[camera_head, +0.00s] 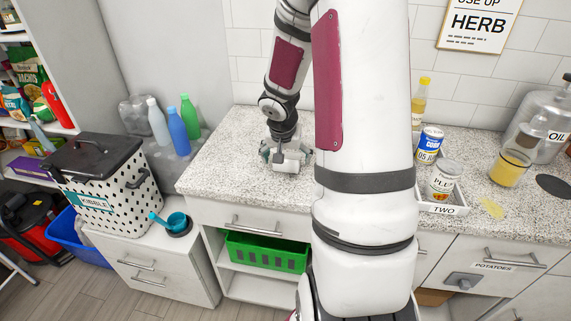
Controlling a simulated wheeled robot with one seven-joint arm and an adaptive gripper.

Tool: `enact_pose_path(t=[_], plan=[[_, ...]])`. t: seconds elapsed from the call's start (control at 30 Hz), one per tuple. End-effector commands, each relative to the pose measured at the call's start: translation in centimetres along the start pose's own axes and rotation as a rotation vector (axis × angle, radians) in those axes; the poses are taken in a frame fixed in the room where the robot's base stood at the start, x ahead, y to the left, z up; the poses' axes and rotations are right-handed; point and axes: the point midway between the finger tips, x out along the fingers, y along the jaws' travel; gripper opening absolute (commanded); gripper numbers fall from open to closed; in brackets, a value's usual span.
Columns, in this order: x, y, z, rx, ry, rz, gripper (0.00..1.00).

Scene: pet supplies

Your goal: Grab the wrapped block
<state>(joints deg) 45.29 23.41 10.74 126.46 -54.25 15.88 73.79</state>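My gripper (285,160) points down at the speckled countertop (225,160), left of the middle of the picture. A small whitish shape shows between and below its fingers. I cannot tell whether this is the wrapped block or part of the gripper. The fingers are too small and too covered to show whether they are open or shut. No wrapped block can be made out clearly elsewhere. My arm hides a wide strip of the counter to the right of the gripper.
A white tray marked TWO (438,210) holds a can (429,145) and a jar (443,180). A large oil jug (540,125) stands far right. A polka-dot kibble bin (100,190) and several bottles (178,130) are at left. The counter left of my gripper is clear.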

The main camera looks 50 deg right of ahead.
Motion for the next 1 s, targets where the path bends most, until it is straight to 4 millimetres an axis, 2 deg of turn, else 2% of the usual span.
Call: enact_pose_path(t=[0.27, 0.3, 0.5, 0.57, 1.0], plan=[[0.49, 0.0, -0.03, 0.0, 0.001, 0.0, 0.88], [0.48, 0.0, -0.03, 0.0, 0.001, 0.0, 0.86], [0.48, 0.01, -0.01, 0.0, 0.0, 0.0, 0.41], [0.48, 0.01, -0.01, 0.0, 0.0, 0.0, 0.3], [-0.23, 0.04, -0.35, 0.001, 0.002, 0.0, 0.3]])
